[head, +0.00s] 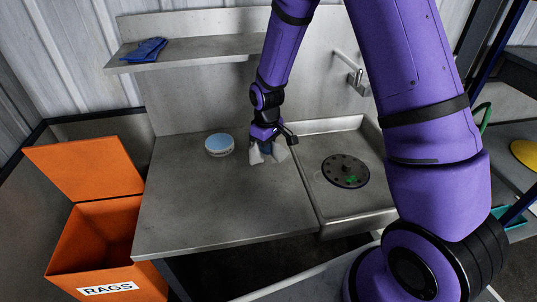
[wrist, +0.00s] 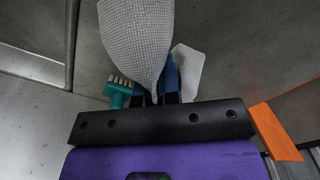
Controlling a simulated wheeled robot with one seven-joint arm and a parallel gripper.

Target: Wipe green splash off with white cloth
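My gripper (head: 266,148) is over the steel worktop, just left of the sink, and points down. Its blue fingers (wrist: 168,82) appear shut on the white cloth (wrist: 137,38), which bulges out in front of them in the wrist view. In the head view the cloth (head: 255,155) shows pale at the fingers, close to the worktop; whether it touches is unclear. The green splash (head: 352,179) is on a dark round perforated disc (head: 340,168) in the sink, to the right of my gripper. The splash is not visible in the wrist view.
The sink (head: 318,200) has a raised rim and a tap (head: 356,80) behind it. A round blue-topped tub (head: 219,145) stands left of my gripper. An open orange RAGS bin (head: 100,240) is at left. Blue gloves (head: 145,49) lie on the shelf. A teal brush (wrist: 118,90) shows beside the fingers.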

